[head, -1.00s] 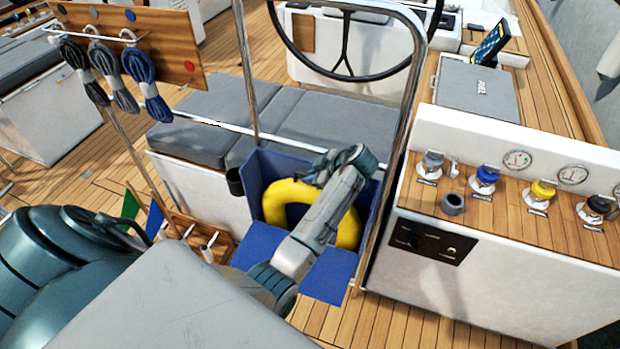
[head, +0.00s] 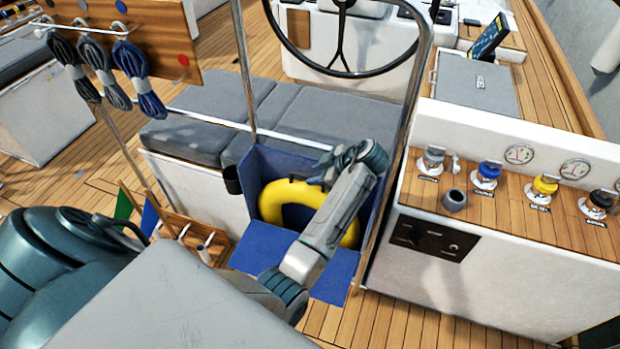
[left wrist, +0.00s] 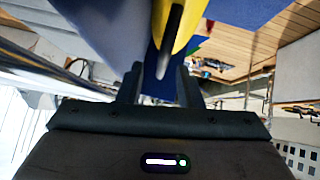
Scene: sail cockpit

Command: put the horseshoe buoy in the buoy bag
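The yellow horseshoe buoy (head: 285,202) stands inside the open blue buoy bag (head: 265,165), against its back panel. The bag's front flap (head: 265,248) lies folded down. My left gripper (head: 325,168) is at the buoy's upper right, and my forearm hides part of the buoy's right side. In the left wrist view, the two fingers (left wrist: 160,88) are apart with nothing visibly clamped between them. The yellow buoy (left wrist: 187,28) is just beyond them, with a dark strip in front of it and a blue panel behind. My right gripper is not in view.
A metal rail (head: 398,130) rises just right of the bag. The instrument console (head: 510,190) with winch-like knobs stands to the right. A grey-cushioned bench (head: 285,115) is behind, and coiled ropes (head: 138,80) hang at upper left. A steering wheel (head: 340,60) is at the back.

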